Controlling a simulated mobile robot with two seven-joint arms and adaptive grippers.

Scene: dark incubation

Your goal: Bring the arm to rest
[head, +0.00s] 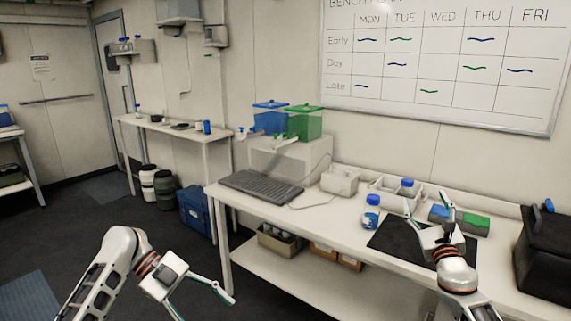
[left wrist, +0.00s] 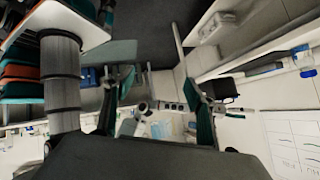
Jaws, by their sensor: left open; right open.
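My right gripper (head: 430,207) is open and empty, with its fingers pointing up above the black mat (head: 388,243) on the white bench. A bottle with a blue cap (head: 371,214) stands at the mat's back left edge, left of this gripper. My left gripper (head: 207,300) is open and empty, low over the floor in front of the bench's left end. In the left wrist view its two dark green fingers (left wrist: 155,95) are spread apart with nothing between them. That view looks tilted across the room.
On the bench (head: 310,213) are a keyboard (head: 262,186), a white divided tray (head: 390,190) holding a blue-capped bottle, and a blue-grey and green object (head: 470,221) behind the right gripper. A black case (head: 545,255) stands at the right end. Open floor lies left of the bench.

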